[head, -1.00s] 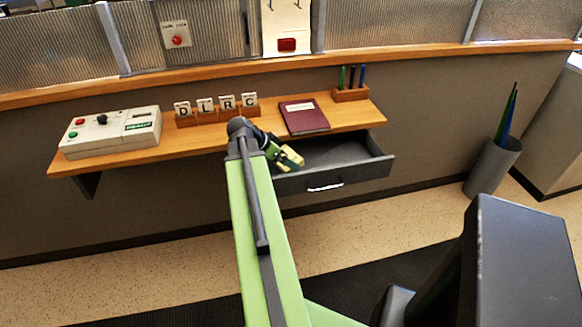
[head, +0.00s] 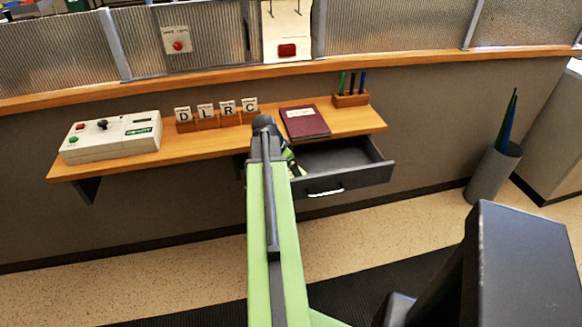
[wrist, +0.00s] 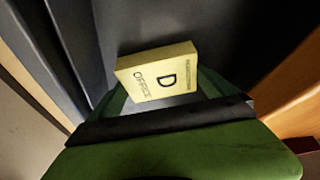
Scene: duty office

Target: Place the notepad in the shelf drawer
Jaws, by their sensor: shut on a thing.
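The notepad (wrist: 160,72) is a small pale yellow block marked "D" and "OFFICE" in the wrist view. My gripper (wrist: 165,95) is shut on it, with a green finger on each side. The shelf drawer (head: 345,182) is dark grey and pulled open under the right part of the wooden shelf. In the head view my gripper (head: 292,163) is at the drawer's left part, mostly hidden by my arm, and the notepad cannot be made out. In the wrist view the drawer's grey interior (wrist: 215,30) lies behind the notepad. Whether the notepad touches the drawer bottom is unclear.
On the shelf (head: 225,140) are a maroon book (head: 304,122), a pen holder (head: 351,99), a rack of letter cards (head: 216,116) and a control box (head: 111,136). A bin (head: 494,172) stands at the right. The drawer's right part looks empty.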

